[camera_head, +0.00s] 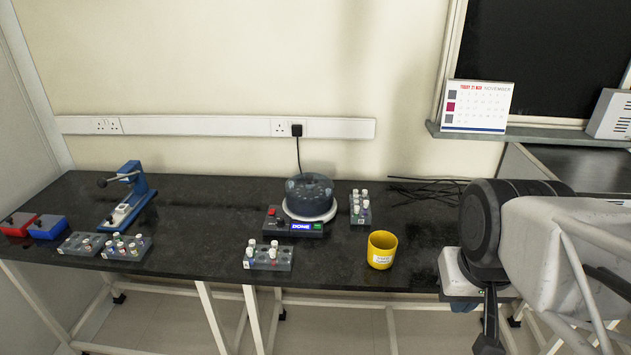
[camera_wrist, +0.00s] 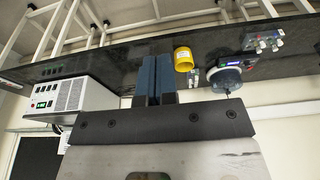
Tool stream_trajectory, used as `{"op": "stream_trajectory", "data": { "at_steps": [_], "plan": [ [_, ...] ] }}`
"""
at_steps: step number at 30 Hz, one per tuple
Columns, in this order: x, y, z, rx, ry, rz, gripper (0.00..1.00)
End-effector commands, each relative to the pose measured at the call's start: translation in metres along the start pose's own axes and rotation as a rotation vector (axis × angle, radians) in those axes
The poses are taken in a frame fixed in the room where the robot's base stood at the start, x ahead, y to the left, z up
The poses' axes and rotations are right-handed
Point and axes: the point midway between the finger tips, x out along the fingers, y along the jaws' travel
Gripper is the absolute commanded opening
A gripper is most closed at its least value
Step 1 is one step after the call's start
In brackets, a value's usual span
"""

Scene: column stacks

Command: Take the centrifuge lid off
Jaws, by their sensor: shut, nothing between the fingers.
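The centrifuge (camera_head: 310,212) stands near the middle of the bench, with a control panel in front whose display reads DONE. Its dark, see-through lid (camera_head: 309,189) sits on top of the round body, and tube shapes show faintly through it. In the wrist view, which looks upside down, the lid (camera_wrist: 225,78) shows small at the right. My gripper (camera_wrist: 153,75) shows in the wrist view with its two blue fingers together and nothing between them. It is well away from the centrifuge. In the head view my arm is at the right edge, and the fingertips are hard to make out.
A yellow cup (camera_head: 381,250) stands right of the centrifuge, with a tube rack (camera_head: 360,209) between. Another tube rack (camera_head: 268,259) is in front. A black cable runs from the centrifuge to the wall socket. A blue press (camera_head: 128,196), racks and boxes are at left.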

Motion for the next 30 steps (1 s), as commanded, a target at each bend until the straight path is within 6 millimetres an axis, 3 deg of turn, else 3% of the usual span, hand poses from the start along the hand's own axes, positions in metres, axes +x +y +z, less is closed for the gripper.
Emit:
{"op": "stream_trajectory", "data": {
  "at_steps": [7,18,30],
  "plan": [
    [0.0,0.0,0.0,0.0,0.0,0.0,0.03],
    [0.0,0.0,0.0,0.0,0.0,0.0,0.6],
    [-0.001,-0.0006,-0.0043,0.003,-0.002,0.0,0.6]
  ]
}}
